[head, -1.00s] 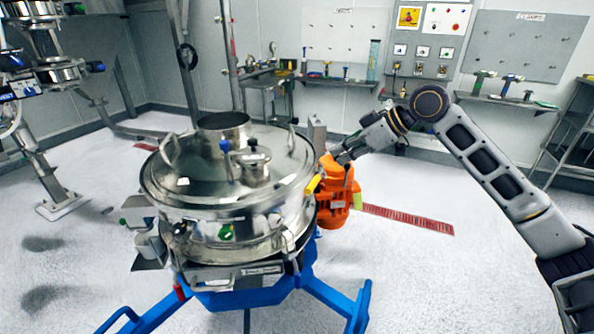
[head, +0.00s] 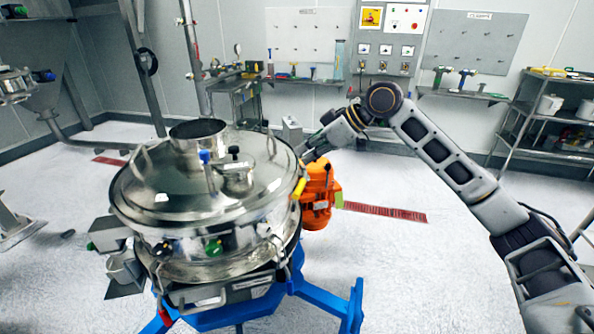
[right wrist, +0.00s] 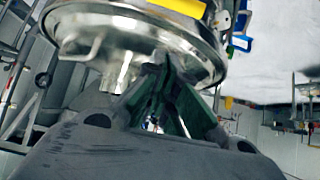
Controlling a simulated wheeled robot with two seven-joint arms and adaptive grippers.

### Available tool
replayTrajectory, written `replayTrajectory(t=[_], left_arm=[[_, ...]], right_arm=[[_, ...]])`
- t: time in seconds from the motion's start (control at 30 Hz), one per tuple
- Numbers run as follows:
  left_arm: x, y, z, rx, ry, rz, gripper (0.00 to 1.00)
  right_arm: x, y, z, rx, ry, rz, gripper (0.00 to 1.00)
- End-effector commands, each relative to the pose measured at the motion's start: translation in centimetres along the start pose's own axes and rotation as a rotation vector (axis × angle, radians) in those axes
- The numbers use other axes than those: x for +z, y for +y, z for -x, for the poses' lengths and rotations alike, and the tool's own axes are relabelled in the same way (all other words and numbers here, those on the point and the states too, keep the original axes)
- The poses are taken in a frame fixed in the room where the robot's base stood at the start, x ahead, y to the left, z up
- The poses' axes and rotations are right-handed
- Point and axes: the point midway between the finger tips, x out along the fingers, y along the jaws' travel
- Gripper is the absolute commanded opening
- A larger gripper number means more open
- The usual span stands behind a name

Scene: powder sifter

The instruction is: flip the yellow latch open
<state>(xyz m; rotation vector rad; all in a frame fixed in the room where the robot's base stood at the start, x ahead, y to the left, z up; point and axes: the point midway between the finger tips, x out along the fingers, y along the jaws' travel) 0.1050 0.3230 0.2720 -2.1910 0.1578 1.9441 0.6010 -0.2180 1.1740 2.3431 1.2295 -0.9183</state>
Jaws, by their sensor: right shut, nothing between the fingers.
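The yellow latch (head: 298,188) is a small handle on the right side of the round steel sifter (head: 215,262), at the lid's edge. It looks tilted, but whether it is open or closed I cannot tell. In the right wrist view part of a yellow piece (right wrist: 180,6) shows at the top edge, cut off. My right gripper (head: 303,157) is shut and empty at the lid's right rim, just behind and above the latch. In the right wrist view its fingertips (right wrist: 166,68) converge close to the steel rim; contact is unclear. My left gripper is out of view.
An orange motor (head: 318,200) hangs at the sifter's right, below my right gripper. Blue legs (head: 320,295) spread below. Shelving (head: 545,110) stands at the far right, and a wall shelf with tools (head: 465,94) is behind. The floor to the right is open.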

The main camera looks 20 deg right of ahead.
Motion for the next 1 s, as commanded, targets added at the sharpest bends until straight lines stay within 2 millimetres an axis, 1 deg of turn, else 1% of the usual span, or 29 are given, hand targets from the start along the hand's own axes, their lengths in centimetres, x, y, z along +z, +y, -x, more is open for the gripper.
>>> replayTrajectory(t=[0.13, 0.27, 0.5, 0.73, 1.0], left_arm=[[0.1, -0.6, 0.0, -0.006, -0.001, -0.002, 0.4], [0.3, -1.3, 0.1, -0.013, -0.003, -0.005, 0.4], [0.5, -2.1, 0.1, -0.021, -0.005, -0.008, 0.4], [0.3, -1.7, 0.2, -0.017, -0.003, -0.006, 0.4], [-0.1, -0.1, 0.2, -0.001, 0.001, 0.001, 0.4]], right_arm=[[0.0, 0.0, -0.6, -0.002, 0.0, 0.0, 0.0], [0.0, 0.0, -1.7, -0.001, 0.0, -0.001, 0.0], [0.0, -0.1, -4.6, -0.002, 0.0, -0.001, 0.0], [0.0, 0.0, -7.4, -0.002, 0.0, -0.001, 0.0], [0.0, 0.0, -9.9, -0.001, 0.0, 0.0, 0.0]])
